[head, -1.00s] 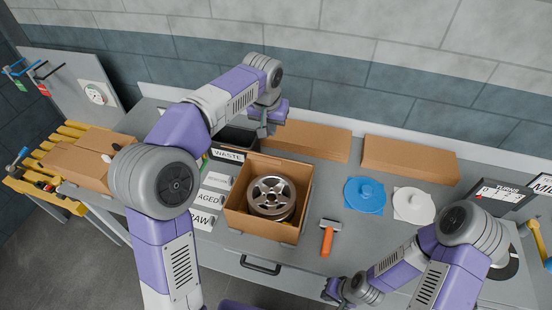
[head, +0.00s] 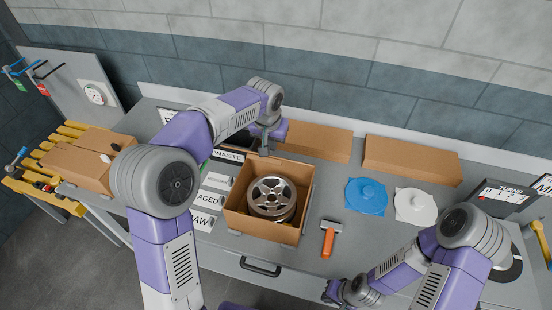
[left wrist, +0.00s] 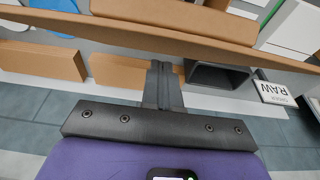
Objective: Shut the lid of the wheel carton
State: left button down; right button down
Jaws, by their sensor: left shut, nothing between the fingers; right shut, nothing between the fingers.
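The wheel carton (head: 237,226) stands open on the bench, with a silver spoked wheel (head: 271,197) inside. Its lid (head: 281,168) stands raised at the back side of the carton; in the left wrist view a long cardboard edge (left wrist: 215,47), apparently the lid, crosses above the fingers. My left gripper (head: 264,151) is shut and empty, pointing down just behind the lid's top edge. Its fingers also show in the left wrist view (left wrist: 160,72), close to the cardboard; I cannot tell if they touch. My right gripper (head: 332,292) is shut and empty low in the head view, away from the carton.
Flat cardboard boxes (head: 410,160) lie along the wall behind the carton. A blue lid-like disc (head: 366,196), a white one (head: 415,206) and an orange-handled tool (head: 328,241) lie to the right. Label signs (head: 207,198) stand left of the carton, and a dark waste bin is behind it.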

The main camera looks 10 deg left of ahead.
pick_arm(q)
jog(key=shift+s+f+b, duration=0.6)
jog(key=shift+b, duration=0.2)
jog(key=shift+s+f, duration=0.15)
jog(key=shift+s, duration=0.15)
jog(key=s+f+b, duration=0.1)
jog(key=b, duration=0.1)
jog(key=s+f+b, duration=0.1)
jog(key=s+b, duration=0.1)
jog(key=shift+a+f, duration=0.1)
jog(key=shift+f, duration=0.15)
jog(key=shift+s, duration=0.1)
